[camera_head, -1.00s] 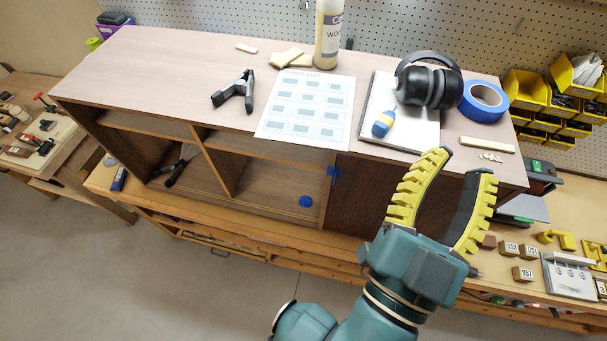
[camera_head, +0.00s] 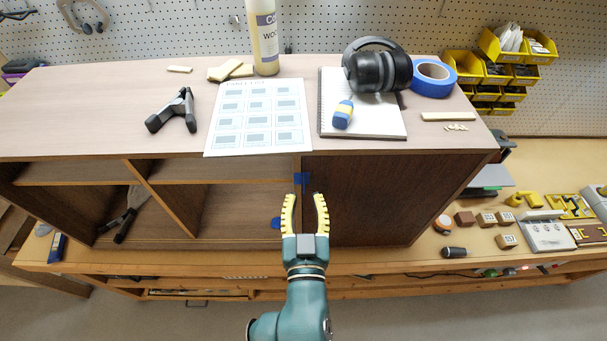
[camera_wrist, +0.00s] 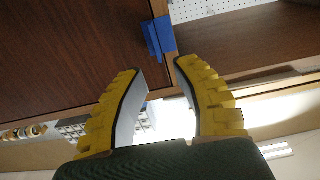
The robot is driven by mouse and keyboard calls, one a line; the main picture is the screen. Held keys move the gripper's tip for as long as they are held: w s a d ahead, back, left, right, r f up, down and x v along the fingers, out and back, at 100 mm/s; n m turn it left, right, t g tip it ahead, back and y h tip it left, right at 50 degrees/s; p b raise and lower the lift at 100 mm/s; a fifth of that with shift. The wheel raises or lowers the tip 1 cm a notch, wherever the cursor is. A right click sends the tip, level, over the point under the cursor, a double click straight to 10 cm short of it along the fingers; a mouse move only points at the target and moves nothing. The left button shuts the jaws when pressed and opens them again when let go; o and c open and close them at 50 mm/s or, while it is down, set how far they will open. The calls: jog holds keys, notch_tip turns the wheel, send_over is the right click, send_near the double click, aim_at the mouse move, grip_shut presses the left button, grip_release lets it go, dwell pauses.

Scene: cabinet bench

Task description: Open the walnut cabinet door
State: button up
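The walnut cabinet (camera_head: 95,70) stands on the bench, with open compartments at left and a dark door (camera_head: 362,195) at right. The door looks closed. A blue tape tab (camera_head: 303,179) sits at the door's left edge; the tab also shows in the wrist view (camera_wrist: 158,36), above the fingertips beside the dark door panel (camera_wrist: 65,50). My gripper (camera_head: 306,197) is in front of the door's left edge, a little below the tab in the head view. In the wrist view its yellow fingers (camera_wrist: 160,65) are spread with nothing between them. I see no contact with the tab.
A clamp (camera_head: 173,112), paper sheet (camera_head: 258,118), glue bottle (camera_head: 264,40), notebook (camera_head: 370,122), ear muffs (camera_head: 377,66) and blue tape roll (camera_head: 433,78) lie on the cabinet top. Numbered blocks (camera_head: 487,219) sit on the bench at right.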

aim_at(304, 179)
jog(key=w, duration=0.5)
jog(key=shift+w, duration=0.25)
jog(key=shift+a, duration=0.1)
grip_shut()
